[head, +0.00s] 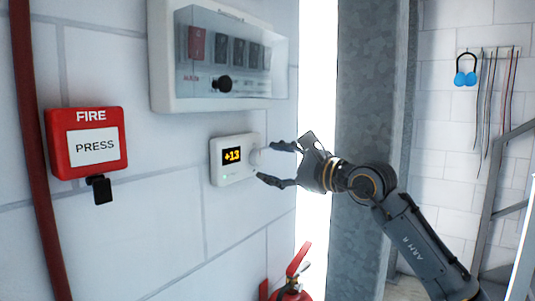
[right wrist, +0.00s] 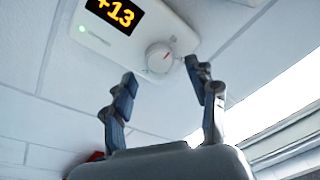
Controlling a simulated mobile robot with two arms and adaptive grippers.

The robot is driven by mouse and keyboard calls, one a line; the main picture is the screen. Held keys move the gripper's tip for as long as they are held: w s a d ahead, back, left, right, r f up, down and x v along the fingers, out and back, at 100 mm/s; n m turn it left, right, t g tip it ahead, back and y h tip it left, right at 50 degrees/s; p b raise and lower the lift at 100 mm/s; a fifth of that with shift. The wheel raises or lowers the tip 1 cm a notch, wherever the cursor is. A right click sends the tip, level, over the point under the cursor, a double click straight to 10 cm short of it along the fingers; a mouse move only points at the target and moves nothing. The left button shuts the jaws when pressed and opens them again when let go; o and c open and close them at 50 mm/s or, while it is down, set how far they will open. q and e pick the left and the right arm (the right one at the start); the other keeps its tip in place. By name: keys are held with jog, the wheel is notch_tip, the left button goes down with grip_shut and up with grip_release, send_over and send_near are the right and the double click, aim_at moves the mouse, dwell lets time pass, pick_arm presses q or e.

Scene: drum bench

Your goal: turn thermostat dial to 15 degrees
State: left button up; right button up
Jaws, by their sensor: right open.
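The white thermostat (head: 222,172) is on the wall, and its display reads +13 in yellow digits. Its round white dial (head: 256,157) is on the right side of the unit, partly near my fingers. My left gripper is not in view.
A clear-covered switch panel (head: 222,103) is on the wall above the thermostat. A red fire call box (head: 85,168) is to the left. A red fire extinguisher (head: 291,291) stands below. A grey metal column (head: 362,100) rises behind my right arm.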

aim_at(257, 158)
jog(key=shift+x, duration=0.9)
jog(key=shift+w+a, duration=0.15)
jog(key=shift+a, duration=0.05)
jog(key=c, duration=1.1)
jog(key=shift+c, duration=0.2)
